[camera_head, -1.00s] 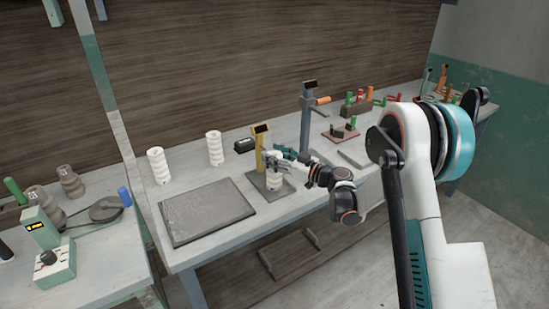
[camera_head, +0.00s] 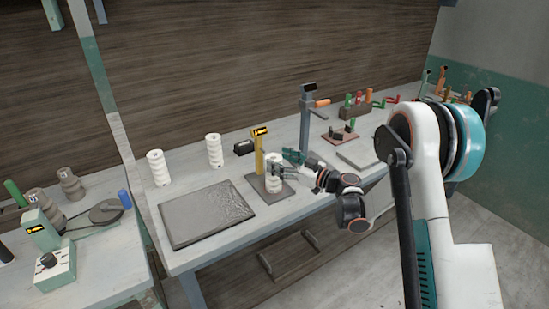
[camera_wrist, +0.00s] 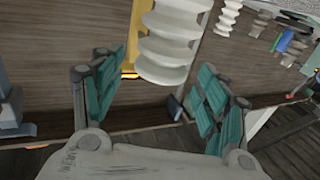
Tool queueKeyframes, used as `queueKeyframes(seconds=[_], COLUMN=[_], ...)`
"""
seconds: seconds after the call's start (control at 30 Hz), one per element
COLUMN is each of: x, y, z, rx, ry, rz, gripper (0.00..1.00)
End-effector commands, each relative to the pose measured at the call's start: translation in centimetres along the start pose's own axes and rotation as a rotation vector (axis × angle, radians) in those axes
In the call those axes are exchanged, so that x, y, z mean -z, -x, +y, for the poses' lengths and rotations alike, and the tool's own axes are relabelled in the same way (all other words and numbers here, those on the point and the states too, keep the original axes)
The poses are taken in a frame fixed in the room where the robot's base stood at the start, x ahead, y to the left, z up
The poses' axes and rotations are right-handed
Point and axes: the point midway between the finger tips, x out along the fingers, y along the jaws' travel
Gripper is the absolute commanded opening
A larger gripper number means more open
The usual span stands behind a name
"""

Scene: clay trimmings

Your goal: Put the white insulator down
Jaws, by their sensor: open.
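A white ribbed insulator (camera_head: 273,174) stands upright on the dark base plate of the yellow gauge post (camera_head: 259,152). My gripper (camera_head: 284,162) is at its right side in the head view and partly covers it. In the wrist view, the insulator (camera_wrist: 167,45) lies ahead, between the lines of the two teal-padded fingers. My gripper (camera_wrist: 157,70) is open there, with a gap on both sides of the insulator.
Two more white insulators, one (camera_head: 158,168) at left and one (camera_head: 214,151) nearer the wall, stand on the bench. A dark slab (camera_head: 206,214) lies in front of them. A grey post with an orange handle (camera_head: 306,122) stands behind my gripper.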

Motion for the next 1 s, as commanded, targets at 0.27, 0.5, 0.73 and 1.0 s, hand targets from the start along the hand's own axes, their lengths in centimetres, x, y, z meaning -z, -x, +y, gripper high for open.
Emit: queueKeyframes(seconds=[0.27,0.5,0.73,1.0], x=[0.2,0.1,0.1,3.6], y=[5.9,8.7,9.2,9.4], z=[0.1,0.0,-0.1,-1.5], rx=[-0.003,-0.001,0.001,-0.013], ry=[0.0,0.0,-0.002,-0.081], rz=[0.0,0.0,-0.003,-0.134], gripper=[0.68,0.68,0.68,0.68])
